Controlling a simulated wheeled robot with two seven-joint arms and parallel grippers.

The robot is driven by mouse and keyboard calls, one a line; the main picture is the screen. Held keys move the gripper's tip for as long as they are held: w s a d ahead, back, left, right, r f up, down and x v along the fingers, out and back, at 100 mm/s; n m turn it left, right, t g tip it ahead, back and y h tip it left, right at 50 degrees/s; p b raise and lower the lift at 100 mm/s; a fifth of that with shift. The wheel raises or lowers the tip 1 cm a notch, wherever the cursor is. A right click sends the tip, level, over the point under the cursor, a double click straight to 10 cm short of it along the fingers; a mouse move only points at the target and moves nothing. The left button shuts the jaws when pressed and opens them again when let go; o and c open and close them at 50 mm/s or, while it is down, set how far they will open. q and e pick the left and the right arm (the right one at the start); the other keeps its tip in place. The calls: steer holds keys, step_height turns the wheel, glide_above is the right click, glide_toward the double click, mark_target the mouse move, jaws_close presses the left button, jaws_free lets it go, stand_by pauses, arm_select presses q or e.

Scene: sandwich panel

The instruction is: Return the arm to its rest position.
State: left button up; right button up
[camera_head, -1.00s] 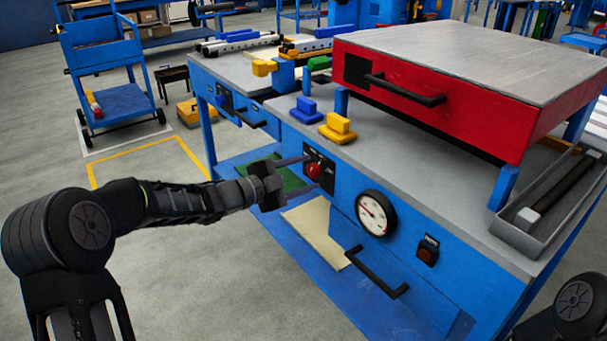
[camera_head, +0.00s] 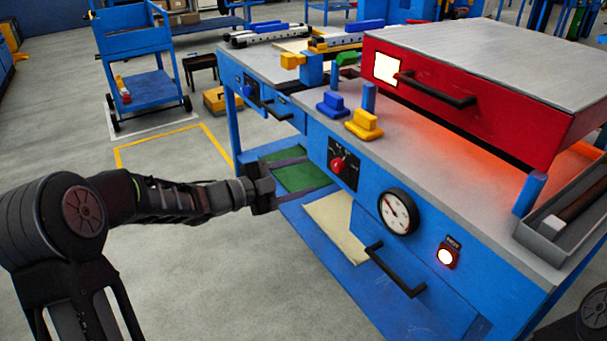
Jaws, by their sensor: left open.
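My left arm comes in from the left, and its gripper (camera_head: 312,176) is open and empty. Its two grey fingers are spread above the lower shelf, in front of the blue bench. The fingertips are just left of the control panel with the red knob (camera_head: 338,166) and appear apart from the knob. Only a piece of my right arm (camera_head: 594,314) shows at the bottom right corner; its gripper is out of view.
The red press (camera_head: 475,95) has a lit window and an orange glow beneath. Below are a gauge (camera_head: 397,212), a lit heat button (camera_head: 446,257) and a black handle (camera_head: 395,270). Blue and yellow blocks (camera_head: 364,124) sit on the bench. Open floor lies left, beyond it a blue cart (camera_head: 150,88).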

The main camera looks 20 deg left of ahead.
arm_select(q)
steer(key=w+a+f+n+t+y, duration=0.25)
steer(key=f+n+y, duration=0.2)
steer(key=n, duration=0.25)
steer(key=s+d+f+n+g+y, duration=0.15)
steer(key=s+f+n, duration=0.25)
steer(key=f, duration=0.5)
steer(key=s+d+f+n+g+y, duration=0.1)
steer(key=s+d+f+n+g, duration=0.2)
steer(key=f, duration=0.7)
steer(key=s+d+f+n+g, duration=0.3)
steer(key=s+f, duration=0.3)
steer(key=s, duration=0.1)
steer(key=s+d+f+n+g, duration=0.2)
steer(key=s+d+f, duration=0.1)
steer(key=s+f, duration=0.35)
steer(key=s+d+f+g, duration=0.3)
steer(key=s+d, duration=0.1)
steer(key=s, duration=0.5)
steer(key=s+d+f+g, duration=0.2)
steer(key=s+d, duration=0.2)
steer(key=s, duration=0.4)
step_height(320, 180, up, 20)
steer(key=p, duration=2.1)
steer(key=shift+w+a+n, duration=0.15)
steer(key=shift+w+n, duration=0.1)
steer(key=shift+n, duration=0.05)
